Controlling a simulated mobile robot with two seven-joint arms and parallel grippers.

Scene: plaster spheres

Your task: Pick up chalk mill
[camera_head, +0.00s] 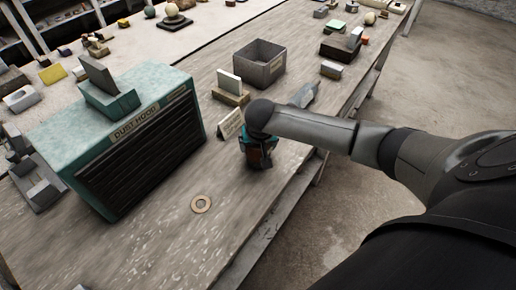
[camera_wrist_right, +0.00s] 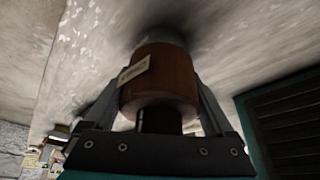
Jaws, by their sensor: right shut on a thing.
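The chalk mill (camera_wrist_right: 165,72) is a brown cylinder with a pale label, a dark narrower neck and a greyish end towards the bench. My right gripper (camera_wrist_right: 160,98) is shut on it, one finger on each side of the brown body. In the head view my right arm reaches in from the right, and the right gripper (camera_head: 259,153) points down over the bench, mostly hiding the mill. I cannot tell whether the mill touches the bench or hangs just above it. My left gripper is not in view.
A teal dust hood (camera_head: 139,133) stands left of the gripper. A small sign (camera_head: 231,123), a wood block (camera_head: 232,97) and an open grey box (camera_head: 258,63) are behind it.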

